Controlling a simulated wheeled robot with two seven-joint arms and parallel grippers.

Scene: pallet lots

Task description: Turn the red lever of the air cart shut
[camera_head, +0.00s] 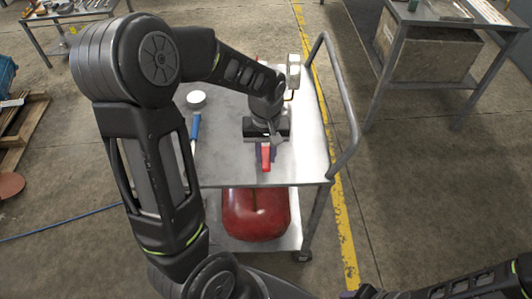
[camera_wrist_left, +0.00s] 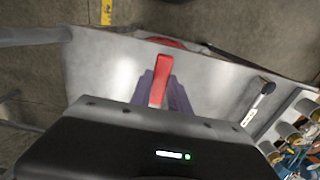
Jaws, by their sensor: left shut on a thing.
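The air cart (camera_head: 225,171) is a grey metal cart with a red tank (camera_head: 255,214) on its lower shelf. The red lever (camera_head: 266,156) lies near the cart top's near edge, its visible end pointing toward me. My left gripper (camera_head: 266,144) reaches down over it and is shut on it. In the left wrist view the red lever (camera_wrist_left: 159,80) sits between the purple fingers. The gripper and wrist hide the lever's pivot and the fitting under it. My right gripper (camera_head: 366,291) shows only partly at the bottom edge, away from the cart; its jaws are unclear.
A blue-handled tool (camera_head: 195,131) and a white round item (camera_head: 196,97) lie on the cart top, left of the gripper. The cart's push rail (camera_head: 345,100) rises at its right side. A workbench (camera_head: 440,15) stands at the upper right. Floor right of the cart is clear.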

